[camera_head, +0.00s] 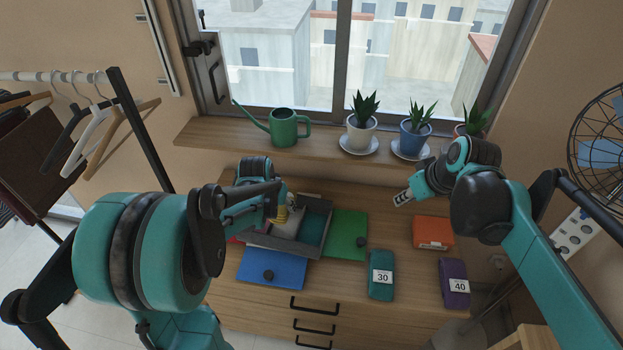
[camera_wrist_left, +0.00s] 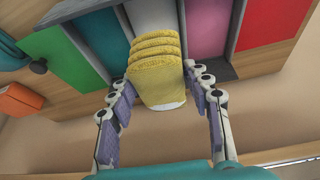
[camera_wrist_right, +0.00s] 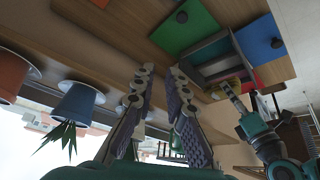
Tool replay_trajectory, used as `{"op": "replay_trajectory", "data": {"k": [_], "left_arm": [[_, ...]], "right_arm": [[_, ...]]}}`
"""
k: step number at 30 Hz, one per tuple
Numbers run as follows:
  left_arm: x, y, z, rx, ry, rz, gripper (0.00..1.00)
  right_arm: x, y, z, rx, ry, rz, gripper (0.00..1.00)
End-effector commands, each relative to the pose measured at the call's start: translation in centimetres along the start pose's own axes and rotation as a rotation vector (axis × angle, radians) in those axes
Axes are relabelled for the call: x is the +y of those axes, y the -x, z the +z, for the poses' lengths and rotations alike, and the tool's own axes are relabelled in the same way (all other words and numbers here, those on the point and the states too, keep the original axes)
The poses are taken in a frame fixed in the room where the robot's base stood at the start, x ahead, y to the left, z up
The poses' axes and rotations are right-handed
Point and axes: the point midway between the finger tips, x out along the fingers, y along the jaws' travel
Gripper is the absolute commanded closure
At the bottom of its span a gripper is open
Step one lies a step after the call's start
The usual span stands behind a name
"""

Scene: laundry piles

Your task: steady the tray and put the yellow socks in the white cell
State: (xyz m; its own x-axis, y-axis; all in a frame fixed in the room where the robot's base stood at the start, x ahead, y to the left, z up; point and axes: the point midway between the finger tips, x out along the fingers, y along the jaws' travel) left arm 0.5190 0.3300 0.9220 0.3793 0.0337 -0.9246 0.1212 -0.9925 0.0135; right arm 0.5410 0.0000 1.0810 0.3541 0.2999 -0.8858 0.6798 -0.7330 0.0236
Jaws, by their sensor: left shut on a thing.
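My left gripper (camera_head: 273,207) is shut on the yellow socks (camera_head: 281,214), a folded ribbed bundle that also shows between its fingers in the left wrist view (camera_wrist_left: 155,65). The socks are over the white cell (camera_wrist_left: 155,14) of the grey tray (camera_head: 322,208); I cannot tell whether they touch its floor. A teal cell (camera_wrist_left: 103,40) and a pink cell (camera_wrist_left: 206,25) lie on either side. My right gripper (camera_head: 404,198) is empty and off the tray, to its right. Its fingers stand apart in the right wrist view (camera_wrist_right: 162,75).
A green panel (camera_head: 347,232) and a blue panel (camera_head: 268,270) with knobs lie beside the tray. An orange box (camera_head: 433,232), a teal bundle marked 30 (camera_head: 381,265) and a purple one marked 40 (camera_head: 455,274) lie right. Pots and a watering can (camera_head: 284,128) line the sill.

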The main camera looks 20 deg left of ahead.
Motion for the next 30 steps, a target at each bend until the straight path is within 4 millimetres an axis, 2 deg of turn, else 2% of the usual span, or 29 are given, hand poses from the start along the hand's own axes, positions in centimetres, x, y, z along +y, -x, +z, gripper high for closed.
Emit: {"op": "replay_trajectory", "data": {"k": [1,6,12,15,21,24,30], "left_arm": [[0.0,0.0,0.0,0.000,0.000,0.000,0.79],[0.0,0.0,0.0,0.000,0.000,0.000,0.79],[0.0,0.0,0.0,0.000,0.000,0.000,0.79],[0.0,0.0,0.0,0.000,0.000,0.000,0.79],[0.0,0.0,0.0,0.000,0.000,0.000,0.79],[0.0,0.0,0.0,0.000,0.000,0.000,0.79],[0.0,0.0,0.0,0.000,0.000,0.000,0.79]], "right_arm": [[-0.4,-1.4,-2.0,-0.002,0.049,-0.030,0.87],[-2.6,-6.0,-7.4,-0.006,0.221,-0.129,0.87],[-6.3,-12.4,-12.5,0.003,0.426,-0.247,0.87],[-8.5,-15.6,-14.3,0.012,0.523,-0.304,0.87],[-12.3,-20.7,-16.2,0.033,0.673,-0.392,0.87],[-13.6,-22.2,-16.6,0.041,0.717,-0.418,0.87],[-14.6,-23.8,-16.7,0.047,0.748,-0.436,0.87]]}}
